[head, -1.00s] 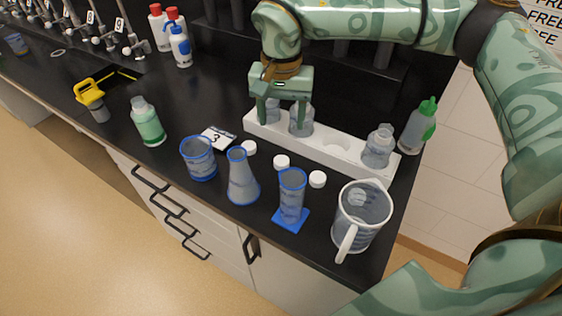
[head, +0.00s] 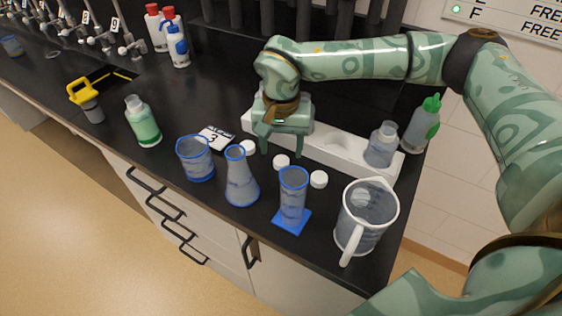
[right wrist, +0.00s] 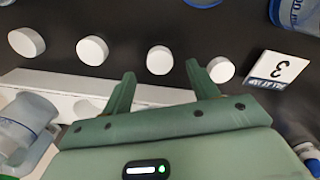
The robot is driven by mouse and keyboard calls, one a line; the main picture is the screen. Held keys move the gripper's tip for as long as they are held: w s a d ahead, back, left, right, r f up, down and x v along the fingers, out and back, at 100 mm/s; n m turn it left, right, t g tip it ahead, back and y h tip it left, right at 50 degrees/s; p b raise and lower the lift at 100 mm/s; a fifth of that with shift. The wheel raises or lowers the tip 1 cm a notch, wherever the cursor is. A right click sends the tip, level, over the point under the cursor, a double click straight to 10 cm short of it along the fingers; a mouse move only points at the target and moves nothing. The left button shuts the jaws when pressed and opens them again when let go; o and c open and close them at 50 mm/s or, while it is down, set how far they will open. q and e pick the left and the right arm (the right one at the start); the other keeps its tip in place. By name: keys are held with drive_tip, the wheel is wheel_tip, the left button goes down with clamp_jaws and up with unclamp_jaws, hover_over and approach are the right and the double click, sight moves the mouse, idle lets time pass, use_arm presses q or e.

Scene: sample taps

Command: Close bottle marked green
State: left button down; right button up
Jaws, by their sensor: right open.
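Several white caps lie in a row on the black bench, among them a left cap (head: 249,147), a middle cap (head: 281,162) and a right cap (head: 318,179). My right gripper (head: 283,149) is open and empty, just behind the middle cap. In the right wrist view this cap (right wrist: 159,60) shows between the fingertips (right wrist: 161,72), apart from them. A clear open bottle (head: 382,145) stands in the right end of the white rack (head: 335,144). My gripper hides the rack's left part. I cannot make out a green mark on any rack bottle. My left gripper is not in view.
A blue-rimmed beaker (head: 196,160), flask (head: 240,178), cylinder (head: 292,198) and clear jug (head: 365,215) line the front edge. A card marked 3 (head: 213,138) lies left of the caps. A green-topped wash bottle (head: 421,125) stands right; a green-liquid bottle (head: 143,124) stands left.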

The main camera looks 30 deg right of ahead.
sight(281, 160)
wheel_tip(281, 160, down, 4)
drive_tip(key=shift+r+b, duration=0.1)
drive_tip(key=shift+b, duration=0.35)
drive_tip(key=shift+r, duration=0.1)
drive_tip(key=c, duration=1)
drive_tip(key=shift+c, duration=0.2)
drive_tip(key=shift+r, duration=0.1)
